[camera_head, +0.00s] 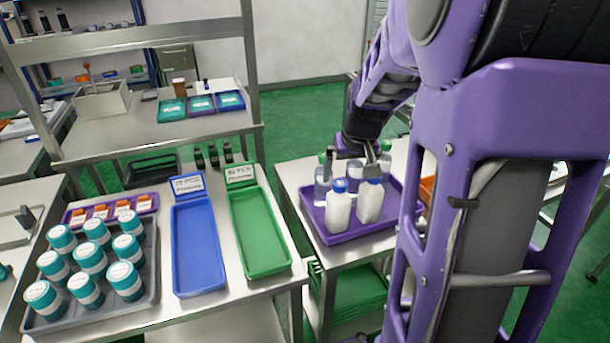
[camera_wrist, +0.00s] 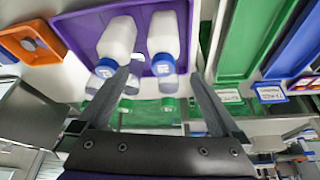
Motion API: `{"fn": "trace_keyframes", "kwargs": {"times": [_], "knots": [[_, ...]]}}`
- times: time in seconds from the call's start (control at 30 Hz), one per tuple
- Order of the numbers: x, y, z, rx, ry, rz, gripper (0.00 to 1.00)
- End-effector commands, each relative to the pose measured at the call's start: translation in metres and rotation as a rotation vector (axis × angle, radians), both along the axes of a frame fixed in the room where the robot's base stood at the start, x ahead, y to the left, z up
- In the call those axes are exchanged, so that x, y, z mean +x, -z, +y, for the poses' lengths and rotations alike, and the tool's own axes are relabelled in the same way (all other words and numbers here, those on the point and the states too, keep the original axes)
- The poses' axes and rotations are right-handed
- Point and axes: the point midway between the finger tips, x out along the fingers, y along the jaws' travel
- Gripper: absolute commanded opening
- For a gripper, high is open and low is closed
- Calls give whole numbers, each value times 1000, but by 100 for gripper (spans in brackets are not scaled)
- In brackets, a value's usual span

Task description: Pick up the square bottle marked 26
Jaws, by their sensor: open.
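Two white square bottles with blue caps stand at the front of a purple tray (camera_head: 338,238): a left one (camera_head: 338,210) and a right one (camera_head: 370,203). The wrist view shows the same pair reversed, the left one (camera_wrist: 168,32) and the right one (camera_wrist: 118,36). Clearer bottles stand behind them, partly hidden by my gripper. I cannot read the number 26 on any bottle. My gripper (camera_head: 357,155) is open and empty above the rear of the tray. In the wrist view, the left white bottle's cap lies between the fingertips (camera_wrist: 161,73); contact is not visible.
A blue tray (camera_head: 198,250) and a green tray (camera_head: 260,235) lie on the left table. A grey crate (camera_head: 150,290) there holds several teal-lidded jars. An orange bin (camera_wrist: 32,42) is beside the purple tray. My arm hides the right side of the head view.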

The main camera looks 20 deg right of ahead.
Motion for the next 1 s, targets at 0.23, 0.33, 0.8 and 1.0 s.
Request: {"fn": "trace_keyframes", "kwargs": {"times": [0.23, 0.33, 0.8, 1.0], "knots": [[16, 41, -3, 0, 0, 2, 100], [19, 46, -3, 0, 1, 0, 100], [39, 96, -1, 0, 1, 0, 100], [40, 95, -1, 0, 1, -2, 100]]}}
